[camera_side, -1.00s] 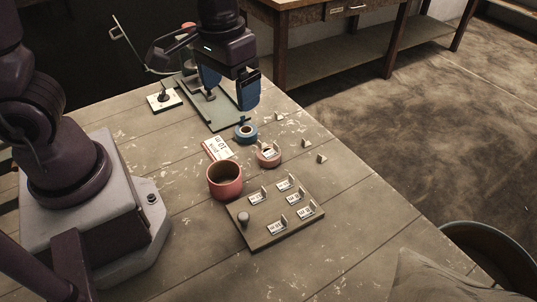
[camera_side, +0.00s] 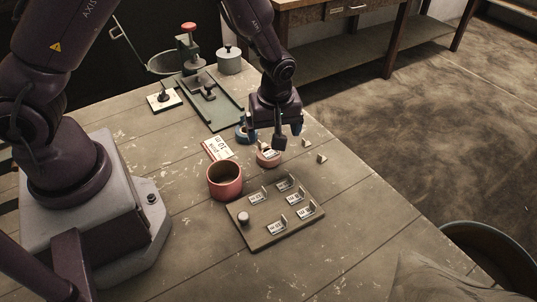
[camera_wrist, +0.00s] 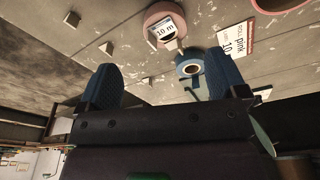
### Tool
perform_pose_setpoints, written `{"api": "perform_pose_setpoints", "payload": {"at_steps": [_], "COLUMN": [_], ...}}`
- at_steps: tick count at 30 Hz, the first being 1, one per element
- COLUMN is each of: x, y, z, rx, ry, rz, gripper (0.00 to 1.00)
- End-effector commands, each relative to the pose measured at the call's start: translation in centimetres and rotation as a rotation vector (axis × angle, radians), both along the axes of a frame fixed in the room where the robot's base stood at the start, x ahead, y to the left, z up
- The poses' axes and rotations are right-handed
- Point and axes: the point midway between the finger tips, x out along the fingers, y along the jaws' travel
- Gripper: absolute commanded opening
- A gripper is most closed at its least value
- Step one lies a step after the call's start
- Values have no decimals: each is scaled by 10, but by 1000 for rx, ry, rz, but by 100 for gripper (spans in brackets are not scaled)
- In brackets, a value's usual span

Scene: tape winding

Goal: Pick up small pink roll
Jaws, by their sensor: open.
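The small pink roll (camera_side: 268,159) lies flat on the table beyond the red pot, with a white label that reads "10 m" in the wrist view (camera_wrist: 158,17). My gripper (camera_side: 266,142) is open and empty, fingers down, just behind the pink roll in the side view. In the wrist view its two blue fingers (camera_wrist: 164,60) are spread wide, and the pink roll lies ahead of them, not between them. A blue roll (camera_wrist: 189,68) shows near the right finger; in the side view my gripper partly hides it.
A card marked pink, 10 m (camera_side: 216,149), the red pot (camera_side: 225,183) and a board with labelled slots (camera_side: 262,241) are nearby. Small pale wedges (camera_side: 321,158) lie right of the pink roll. A green plate (camera_side: 221,115) and a grey lidded pot (camera_side: 230,62) stand behind.

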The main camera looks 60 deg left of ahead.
Motion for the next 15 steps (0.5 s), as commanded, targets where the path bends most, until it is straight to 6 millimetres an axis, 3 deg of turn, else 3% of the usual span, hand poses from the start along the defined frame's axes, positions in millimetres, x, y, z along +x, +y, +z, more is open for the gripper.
{"api": "perform_pose_setpoints", "payload": {"at_steps": [3,11,15], "x": [0,0,-2], "y": [3,7,15], "z": [-20,-39,-60], "rx": [0,0,0], "ry": [3,2,4], "rz": [0,0,0], "gripper": [91,91,91]}}
